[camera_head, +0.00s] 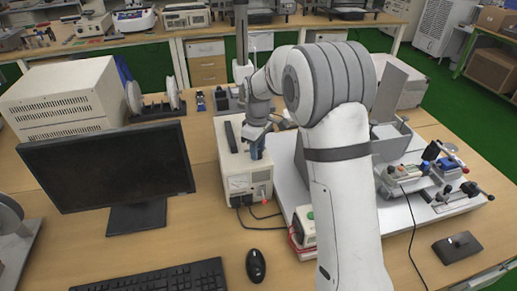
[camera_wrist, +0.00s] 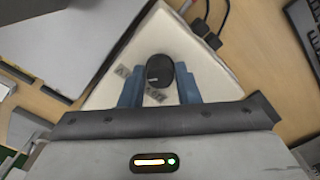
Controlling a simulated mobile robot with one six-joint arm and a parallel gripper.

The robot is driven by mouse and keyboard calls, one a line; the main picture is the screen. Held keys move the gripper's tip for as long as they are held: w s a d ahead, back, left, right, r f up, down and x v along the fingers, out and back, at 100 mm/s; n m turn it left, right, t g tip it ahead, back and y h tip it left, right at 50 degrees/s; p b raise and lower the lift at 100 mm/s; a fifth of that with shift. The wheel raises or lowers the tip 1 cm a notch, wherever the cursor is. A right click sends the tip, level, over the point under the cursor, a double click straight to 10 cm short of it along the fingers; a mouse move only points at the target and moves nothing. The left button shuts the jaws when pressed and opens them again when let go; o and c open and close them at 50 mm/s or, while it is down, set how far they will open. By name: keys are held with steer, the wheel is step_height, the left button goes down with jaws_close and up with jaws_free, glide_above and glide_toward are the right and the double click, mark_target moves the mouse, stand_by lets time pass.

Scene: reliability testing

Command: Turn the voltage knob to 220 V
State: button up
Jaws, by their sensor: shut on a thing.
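The voltage knob (camera_wrist: 160,72) is a round black dial with a light pointer mark, on the top face of a white power unit (camera_wrist: 122,52). In the wrist view dark lettering shows beside the knob, too small and tilted to read. My gripper (camera_wrist: 160,88) has its two blue fingers on either side of the knob, shut on it. In the head view the white unit (camera_head: 236,176) stands mid-table, and my gripper (camera_head: 257,150) points down onto its top. The knob is hidden there behind the gripper.
A black monitor (camera_head: 105,175) and keyboard (camera_head: 155,278) are to the left, with a mouse (camera_head: 256,265) in front. A black handle (camera_head: 232,137) lies along the unit's top. A white platform (camera_head: 288,180) with fixtures is close on the right. Cables run from the unit's front.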

steer(key=shift+w+r, duration=0.1)
steer(key=shift+r, duration=0.05)
stand_by(0.4)
steer(key=o, duration=1)
steer(key=shift+m, duration=0.3)
steer(key=shift+r+b, duration=0.3)
steer(key=shift+r, duration=3.5)
